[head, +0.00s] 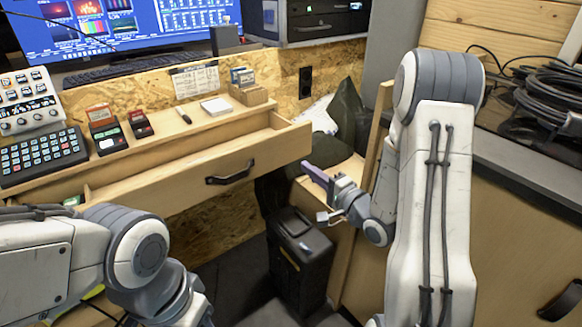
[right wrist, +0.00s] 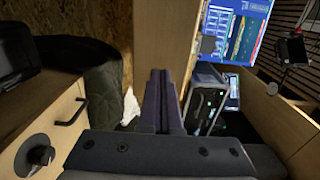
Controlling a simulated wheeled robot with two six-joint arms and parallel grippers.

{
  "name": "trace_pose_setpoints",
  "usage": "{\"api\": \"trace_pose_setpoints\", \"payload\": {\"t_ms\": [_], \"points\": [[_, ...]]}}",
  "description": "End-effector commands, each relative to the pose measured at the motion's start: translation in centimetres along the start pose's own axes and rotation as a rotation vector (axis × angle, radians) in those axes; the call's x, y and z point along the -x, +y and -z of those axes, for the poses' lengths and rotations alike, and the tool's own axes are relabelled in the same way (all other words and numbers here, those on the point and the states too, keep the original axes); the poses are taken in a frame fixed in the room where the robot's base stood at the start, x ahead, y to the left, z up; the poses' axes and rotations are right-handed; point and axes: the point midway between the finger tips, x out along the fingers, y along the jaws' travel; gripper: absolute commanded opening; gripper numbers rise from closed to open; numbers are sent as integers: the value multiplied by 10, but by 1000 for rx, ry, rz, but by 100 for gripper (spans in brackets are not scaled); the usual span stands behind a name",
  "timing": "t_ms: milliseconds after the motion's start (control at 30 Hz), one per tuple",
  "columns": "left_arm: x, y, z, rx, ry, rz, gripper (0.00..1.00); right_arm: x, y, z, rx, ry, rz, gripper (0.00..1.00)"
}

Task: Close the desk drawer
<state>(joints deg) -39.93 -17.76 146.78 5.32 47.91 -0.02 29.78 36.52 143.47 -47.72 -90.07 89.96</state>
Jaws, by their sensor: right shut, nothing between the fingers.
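The desk drawer (head: 201,170) is pulled out of the wooden desk, and its open inside shows behind the front panel. A black bar handle (head: 230,173) is on its front. My right gripper (head: 312,174) is shut and empty, just right of and a little below the right end of the drawer front. It looks apart from the drawer, but the depth is hard to judge. Its dark purple fingers lie together in the right wrist view (right wrist: 160,95). My left arm shows at the lower left of the head view; its gripper is out of the picture.
A black bin (head: 299,262) stands on the floor below the gripper. A dark jacket (head: 347,112) lies behind it. On the desk are a keypad (head: 42,156), a mixer (head: 28,100) and small card boxes (head: 247,88). A wooden cabinet (head: 490,250) is at the right.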

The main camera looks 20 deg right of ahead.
Motion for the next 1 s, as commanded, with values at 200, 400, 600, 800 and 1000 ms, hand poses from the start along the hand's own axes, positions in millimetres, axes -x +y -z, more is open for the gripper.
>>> {"api": "trace_pose_setpoints", "payload": {"t_ms": [200, 400, 600, 800, 1000], "points": [[-3, 0, 1, 0, 2, 0, 50, -46, -1, -2, 0, -6, 1, 0], [-7, 0, 0, 0, 2, 0, 50, -71, -1, -1, 0, -2, 0, 0], [-8, 0, 0, 0, 2, 0, 50, -78, -2, -1, -1, -2, -1, 0], [-8, 0, 0, 0, 2, 0, 50, -78, -2, -1, -1, -1, -1, 0], [-6, 0, 0, 0, 2, 0, 50, -82, -2, -1, -1, -2, -2, 0]]}}
